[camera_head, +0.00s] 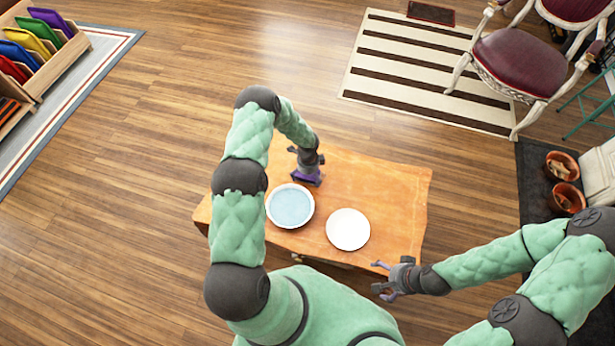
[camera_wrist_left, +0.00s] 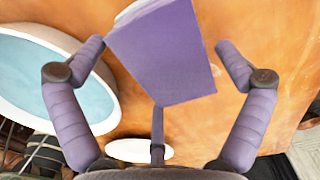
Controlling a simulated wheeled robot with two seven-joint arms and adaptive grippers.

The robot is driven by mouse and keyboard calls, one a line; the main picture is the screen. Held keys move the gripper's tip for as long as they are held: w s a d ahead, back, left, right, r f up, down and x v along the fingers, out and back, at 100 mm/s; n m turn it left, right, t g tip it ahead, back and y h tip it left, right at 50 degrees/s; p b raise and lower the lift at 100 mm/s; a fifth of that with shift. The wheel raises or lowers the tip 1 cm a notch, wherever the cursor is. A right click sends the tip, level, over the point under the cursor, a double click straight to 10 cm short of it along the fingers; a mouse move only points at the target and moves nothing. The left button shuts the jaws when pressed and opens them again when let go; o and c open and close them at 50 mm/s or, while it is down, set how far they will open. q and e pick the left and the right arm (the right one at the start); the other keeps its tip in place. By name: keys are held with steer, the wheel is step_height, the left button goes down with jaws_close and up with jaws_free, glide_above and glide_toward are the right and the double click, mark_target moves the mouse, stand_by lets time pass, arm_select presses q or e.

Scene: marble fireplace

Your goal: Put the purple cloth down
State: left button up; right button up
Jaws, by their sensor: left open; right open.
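The purple cloth (camera_wrist_left: 165,60) is a folded purple block between the two spread fingers of my left gripper (camera_wrist_left: 163,70) in the left wrist view. The fingers appear apart from its sides. In the head view the cloth (camera_head: 306,180) shows as a small purple patch under my left gripper (camera_head: 307,172), at the back of the orange-covered table (camera_head: 395,190). Whether the cloth rests fully on the table is hard to tell. My right gripper (camera_head: 384,281) is open and empty in front of the table's right side.
A white bowl with a pale blue inside (camera_head: 290,206) stands just in front of my left gripper. A white plate (camera_head: 348,229) lies to its right. The table's right part is bare. A chair (camera_head: 520,62) and terracotta pots (camera_head: 565,180) stand at the right.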

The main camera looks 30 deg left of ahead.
arm_select(q)
steer(key=c, duration=1)
steer(key=shift+c, duration=0.2)
steer(key=shift+r, duration=0.25)
step_height(320, 180, up, 3)
steer(key=shift+r+p, duration=0.1)
steer(key=shift+p, duration=0.95)
steer(key=s+d+r+p, duration=0.2)
steer(key=s+d+r, duration=0.3)
steer(key=s+r, duration=0.4)
steer(key=s, duration=0.4)
steer(key=shift+w+d+r, duration=0.1)
steer(key=shift+r, duration=0.05)
